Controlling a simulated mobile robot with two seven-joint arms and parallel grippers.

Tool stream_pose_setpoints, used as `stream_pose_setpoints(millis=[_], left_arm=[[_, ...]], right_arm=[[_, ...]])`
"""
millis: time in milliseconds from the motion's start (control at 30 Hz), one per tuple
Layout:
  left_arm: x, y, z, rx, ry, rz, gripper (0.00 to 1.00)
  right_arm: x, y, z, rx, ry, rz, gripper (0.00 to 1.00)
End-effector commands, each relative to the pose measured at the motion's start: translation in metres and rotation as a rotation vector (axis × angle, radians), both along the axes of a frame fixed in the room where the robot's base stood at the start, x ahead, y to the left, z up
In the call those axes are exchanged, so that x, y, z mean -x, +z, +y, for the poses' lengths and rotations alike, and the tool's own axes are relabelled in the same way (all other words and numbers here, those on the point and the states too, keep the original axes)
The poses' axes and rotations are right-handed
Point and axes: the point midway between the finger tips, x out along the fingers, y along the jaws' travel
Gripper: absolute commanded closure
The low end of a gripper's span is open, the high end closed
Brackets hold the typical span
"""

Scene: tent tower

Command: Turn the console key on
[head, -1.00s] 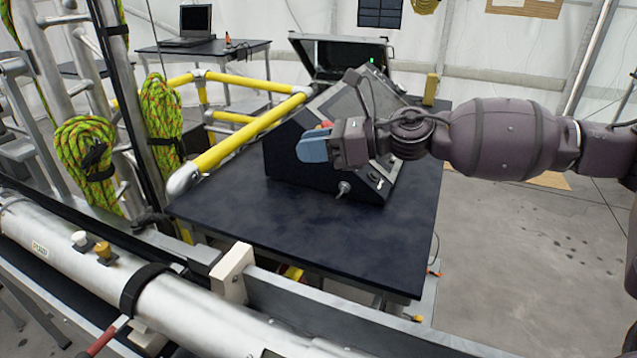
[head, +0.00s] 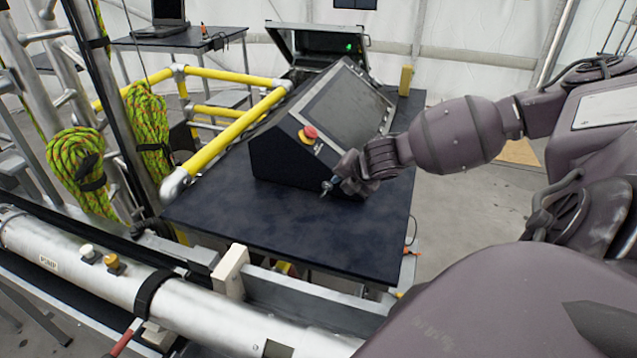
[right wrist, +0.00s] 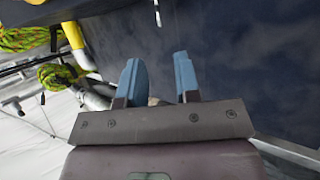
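The dark console (head: 285,160) stands on a dark table with its sloped screen facing right. The console key (head: 326,187) is a small silver piece low on the console's near side. My right gripper (head: 343,183) is beside the key at the console's lower front corner; its fingers are mostly hidden in the head view. In the right wrist view, the two blue fingers (right wrist: 158,80) are apart with nothing between them. A thin silver piece, likely the key (right wrist: 157,14), shows ahead of the fingers near the top edge. My left gripper is not in view.
A red button (head: 309,134) sits on the console above the key. Yellow rails (head: 235,128) run along the table's left side. A white block (head: 230,270) stands at the near edge. The table top (head: 270,225) in front of the console is clear.

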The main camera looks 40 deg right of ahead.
Motion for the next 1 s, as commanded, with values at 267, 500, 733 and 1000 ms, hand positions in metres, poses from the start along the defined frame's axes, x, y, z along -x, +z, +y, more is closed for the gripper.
stream_pose_setpoints(millis=[267,500,733,1000], left_arm=[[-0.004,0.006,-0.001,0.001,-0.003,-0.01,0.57],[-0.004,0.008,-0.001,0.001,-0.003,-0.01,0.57],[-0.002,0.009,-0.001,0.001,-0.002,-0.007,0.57],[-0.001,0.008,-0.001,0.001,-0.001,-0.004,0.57]], right_arm=[[-0.024,-0.026,-0.002,-0.004,0.001,-0.004,0.7],[-0.049,-0.054,-0.005,-0.002,0.004,-0.005,0.7],[-0.065,-0.072,-0.008,-0.001,0.004,-0.005,0.7],[-0.069,-0.078,-0.008,0.001,0.005,-0.005,0.7]])
